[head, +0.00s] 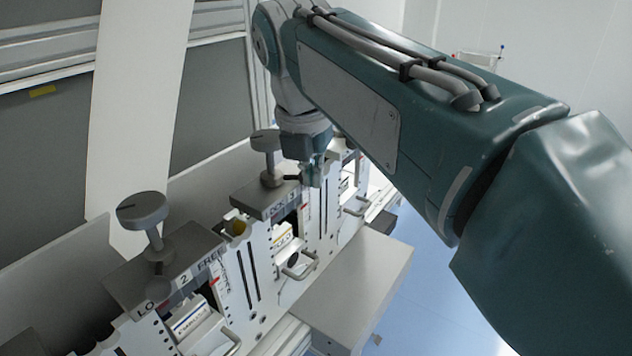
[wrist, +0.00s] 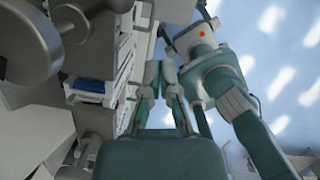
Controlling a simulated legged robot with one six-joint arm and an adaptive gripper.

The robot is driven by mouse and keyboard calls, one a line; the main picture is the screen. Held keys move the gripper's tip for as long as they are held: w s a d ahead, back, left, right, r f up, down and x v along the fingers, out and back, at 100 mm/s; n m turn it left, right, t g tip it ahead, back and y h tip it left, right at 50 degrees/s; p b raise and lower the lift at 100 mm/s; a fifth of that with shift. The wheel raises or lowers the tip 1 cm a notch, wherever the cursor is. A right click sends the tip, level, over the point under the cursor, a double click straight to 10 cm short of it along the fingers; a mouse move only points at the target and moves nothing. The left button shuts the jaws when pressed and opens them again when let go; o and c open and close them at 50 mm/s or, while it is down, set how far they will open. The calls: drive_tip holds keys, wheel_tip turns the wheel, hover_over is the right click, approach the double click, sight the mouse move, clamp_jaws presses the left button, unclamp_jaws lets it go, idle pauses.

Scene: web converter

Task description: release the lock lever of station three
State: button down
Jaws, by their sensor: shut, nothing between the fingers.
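Station three (head: 262,198) is the grey block in the middle of the head view, its label partly hidden, with a 3 just readable. A round grey knob (head: 265,141) on a stem stands on it. A short dark lever (head: 292,178) sticks out at its right end. My gripper (head: 313,182) points down right beside the lever's tip; I cannot tell whether they touch. The fingers are shut and hold nothing. The wrist view shows the two fingers (wrist: 161,72) too, beside the machine face.
Station two (head: 165,275), labelled 2 and FREE, is nearer, with its own tall knob (head: 143,210). Wire handles (head: 300,264) stick out from the front. A grey shelf (head: 355,285) juts out below right. Blue floor (head: 430,290) lies open beyond it.

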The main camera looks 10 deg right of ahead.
drive_tip(key=shift+d+v, duration=0.4)
drive_tip(key=shift+v, duration=3.3)
drive_tip(key=s+d+f+m+t, duration=0.1)
drive_tip(key=s+f+m, duration=0.3)
drive_tip(key=f+m, duration=0.4)
drive_tip(key=s+d+f+m+t, duration=0.1)
drive_tip(key=s+d+f+m, duration=0.2)
drive_tip(key=f+m, duration=0.5)
drive_tip(key=s+d+f+m+t+y, duration=0.1)
drive_tip(key=s+f+m, duration=0.4)
drive_tip(key=m, duration=0.8)
wheel_tip(320, 180, down, 3)
drive_tip(key=shift+s+d+m, duration=0.25)
drive_tip(key=shift+d+m, duration=0.15)
drive_tip(key=shift+d, duration=0.4)
